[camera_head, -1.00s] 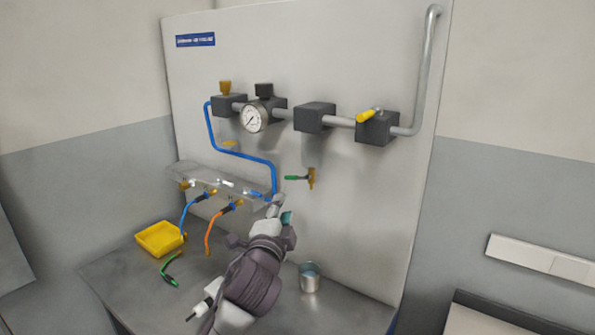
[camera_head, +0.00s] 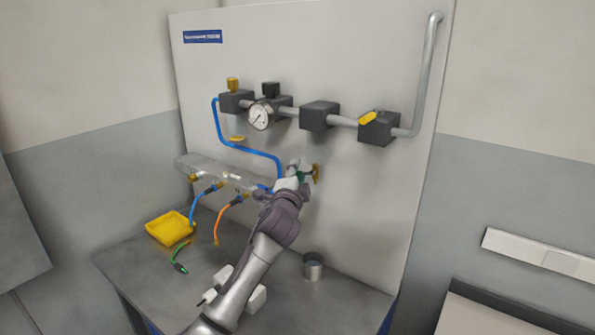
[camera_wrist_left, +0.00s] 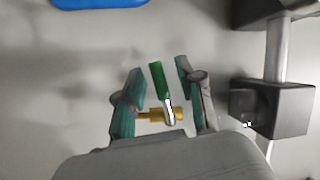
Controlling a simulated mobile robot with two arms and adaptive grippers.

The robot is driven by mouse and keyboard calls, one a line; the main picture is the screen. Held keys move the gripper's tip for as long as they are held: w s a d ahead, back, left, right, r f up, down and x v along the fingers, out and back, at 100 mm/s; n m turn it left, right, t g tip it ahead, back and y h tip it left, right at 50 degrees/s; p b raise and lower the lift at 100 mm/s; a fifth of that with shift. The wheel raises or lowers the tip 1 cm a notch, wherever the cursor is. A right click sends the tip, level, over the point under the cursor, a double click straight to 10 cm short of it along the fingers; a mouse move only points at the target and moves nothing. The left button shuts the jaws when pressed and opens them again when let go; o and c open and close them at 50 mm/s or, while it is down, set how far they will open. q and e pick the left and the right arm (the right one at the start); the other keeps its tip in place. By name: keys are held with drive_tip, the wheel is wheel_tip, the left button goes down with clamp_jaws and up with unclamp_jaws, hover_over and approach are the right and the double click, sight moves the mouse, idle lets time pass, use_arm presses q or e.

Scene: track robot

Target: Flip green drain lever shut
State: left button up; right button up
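The green drain lever (camera_wrist_left: 160,82) sits on a brass valve (camera_wrist_left: 152,115) that stands out from the panel. In the left wrist view the lever lies between the two teal-padded fingers of my left gripper (camera_wrist_left: 158,88). The fingers are spread, with a gap on each side of the lever. In the head view my left gripper (camera_head: 298,172) is up at the drain valve (camera_head: 315,173) and covers most of the lever (camera_head: 301,176). My right gripper shows in neither view.
Above are a pressure gauge (camera_head: 262,116), dark blocks on a grey pipe and a yellow lever (camera_head: 368,117). A manifold (camera_head: 225,173) with blue and orange hoses is left of my arm. A yellow tray (camera_head: 170,228) and a metal cup (camera_head: 312,267) stand on the bench.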

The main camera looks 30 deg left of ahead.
use_arm(q)
drive_tip(key=shift+w, duration=0.1)
drive_tip(key=c, duration=0.7)
clamp_jaws()
drive_tip(key=shift+a+r+m+t+b, duration=0.1)
drive_tip(key=shift+r+m+t+b, duration=0.15)
drive_tip(key=shift+m+t+b, duration=0.7)
drive_tip(key=shift+r+m+g, duration=0.25)
drive_tip(key=shift+m, duration=0.3)
drive_tip(key=o, duration=0.7)
unclamp_jaws()
drive_tip(key=shift+c, duration=0.2)
drive_tip(key=shift+o, duration=0.2)
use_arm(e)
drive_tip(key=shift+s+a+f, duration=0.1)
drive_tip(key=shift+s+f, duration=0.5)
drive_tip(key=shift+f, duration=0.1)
